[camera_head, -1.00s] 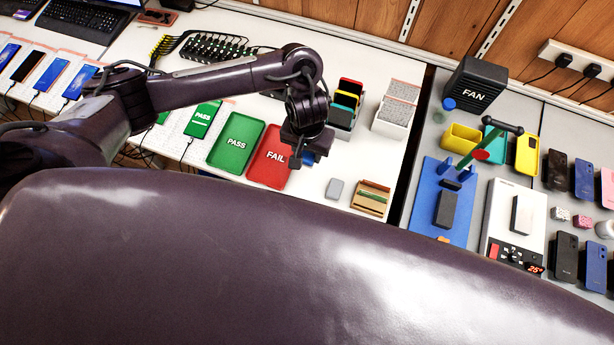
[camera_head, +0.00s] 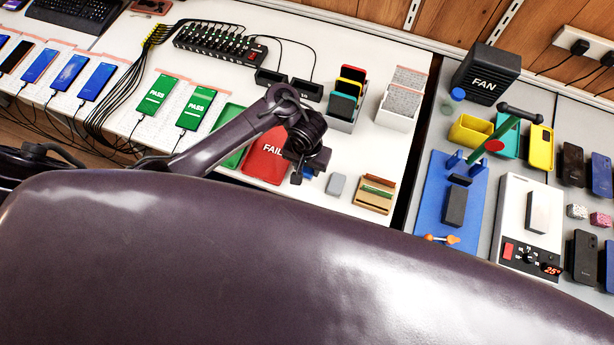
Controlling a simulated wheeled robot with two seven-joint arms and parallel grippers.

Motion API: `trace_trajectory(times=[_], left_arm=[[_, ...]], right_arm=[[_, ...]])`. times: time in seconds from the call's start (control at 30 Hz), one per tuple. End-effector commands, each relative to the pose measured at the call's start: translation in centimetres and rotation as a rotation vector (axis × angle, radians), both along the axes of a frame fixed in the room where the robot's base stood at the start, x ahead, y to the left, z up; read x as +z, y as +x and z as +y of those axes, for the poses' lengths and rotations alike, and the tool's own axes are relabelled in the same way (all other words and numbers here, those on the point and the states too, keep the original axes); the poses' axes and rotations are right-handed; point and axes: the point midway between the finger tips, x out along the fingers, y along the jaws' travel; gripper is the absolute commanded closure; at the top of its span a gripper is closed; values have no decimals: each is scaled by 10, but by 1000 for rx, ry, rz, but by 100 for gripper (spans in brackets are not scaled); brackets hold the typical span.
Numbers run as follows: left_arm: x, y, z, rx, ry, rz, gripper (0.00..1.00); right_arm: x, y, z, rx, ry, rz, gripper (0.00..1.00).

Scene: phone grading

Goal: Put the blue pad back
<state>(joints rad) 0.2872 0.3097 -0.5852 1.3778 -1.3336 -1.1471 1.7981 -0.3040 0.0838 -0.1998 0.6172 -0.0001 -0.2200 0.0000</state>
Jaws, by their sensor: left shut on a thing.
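My left gripper (camera_head: 298,176) is at the right edge of the red FAIL tray (camera_head: 262,165), left of a small grey block. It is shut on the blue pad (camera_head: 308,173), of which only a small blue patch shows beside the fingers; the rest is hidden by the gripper. My right gripper is not in view.
A grey block (camera_head: 336,185) and a wooden stand (camera_head: 374,194) lie right of the gripper. A white box with grey sheets (camera_head: 398,108) stands beyond. A green tray (camera_head: 230,150) is partly behind my arm. Phones on cables lie at left.

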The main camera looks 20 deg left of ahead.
Motion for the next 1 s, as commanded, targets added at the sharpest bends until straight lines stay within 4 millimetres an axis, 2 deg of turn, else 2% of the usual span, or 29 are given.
trace_trajectory(times=[0.17, 0.4, 0.87, 0.9, 1.0], left_arm=[[-16, 0, 0, 0, 1, 0, 85], [-50, 0, 0, 1, 1, 0, 85], [-57, 0, 0, 1, -1, 0, 85], [-56, 0, 0, 1, -1, 0, 55], [-55, 0, 0, 1, -1, 0, 42]], right_arm=[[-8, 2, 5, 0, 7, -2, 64], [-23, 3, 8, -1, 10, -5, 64], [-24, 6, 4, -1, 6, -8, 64], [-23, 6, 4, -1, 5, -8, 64], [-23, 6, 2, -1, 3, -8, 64]])
